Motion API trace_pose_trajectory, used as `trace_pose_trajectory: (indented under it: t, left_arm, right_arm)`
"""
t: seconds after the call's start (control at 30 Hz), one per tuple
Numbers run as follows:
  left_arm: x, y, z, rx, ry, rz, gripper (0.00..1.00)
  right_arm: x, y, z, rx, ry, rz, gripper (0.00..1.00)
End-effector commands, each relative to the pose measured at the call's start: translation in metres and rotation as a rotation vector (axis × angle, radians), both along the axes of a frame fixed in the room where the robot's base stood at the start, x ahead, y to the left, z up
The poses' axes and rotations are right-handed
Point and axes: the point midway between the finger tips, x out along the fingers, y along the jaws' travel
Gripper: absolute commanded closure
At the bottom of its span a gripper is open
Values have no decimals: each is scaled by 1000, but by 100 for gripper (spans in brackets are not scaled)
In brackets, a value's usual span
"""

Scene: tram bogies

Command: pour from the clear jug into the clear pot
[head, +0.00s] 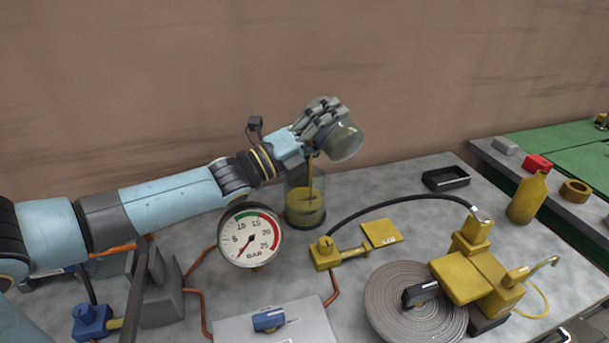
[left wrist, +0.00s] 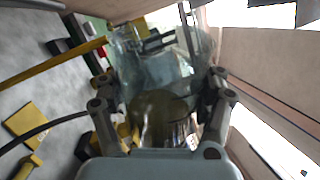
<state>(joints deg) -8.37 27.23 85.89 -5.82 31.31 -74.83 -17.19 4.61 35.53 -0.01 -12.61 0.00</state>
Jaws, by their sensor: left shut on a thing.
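My left gripper (head: 322,122) is shut on the clear jug (head: 345,141) and holds it tilted, well above the table. The clear pot (head: 305,212) stands upright on the grey table below the gripper, with yellowish liquid inside. A thin yellow-brown stream (head: 311,178) runs down from the gripper and jug into the pot. The gripper hides part of the jug, including where the stream leaves it. In the left wrist view the jug (left wrist: 160,62) shows between the two fingers (left wrist: 162,95). My right gripper is not in view.
A pressure gauge (head: 250,236) stands close to the left of the pot, under my arm. A yellow fitting (head: 325,254) with a black hose is in front. A wall is behind.

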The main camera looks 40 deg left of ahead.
Motion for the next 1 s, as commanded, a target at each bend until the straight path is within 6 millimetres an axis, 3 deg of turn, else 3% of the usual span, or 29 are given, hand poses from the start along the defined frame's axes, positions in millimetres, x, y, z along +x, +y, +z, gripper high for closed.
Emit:
trace_pose_trajectory:
  t: [1.0]
  left_arm:
    - [2, 8, -2, -63, 11, 0, 64]
  right_arm:
    - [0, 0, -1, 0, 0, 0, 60]
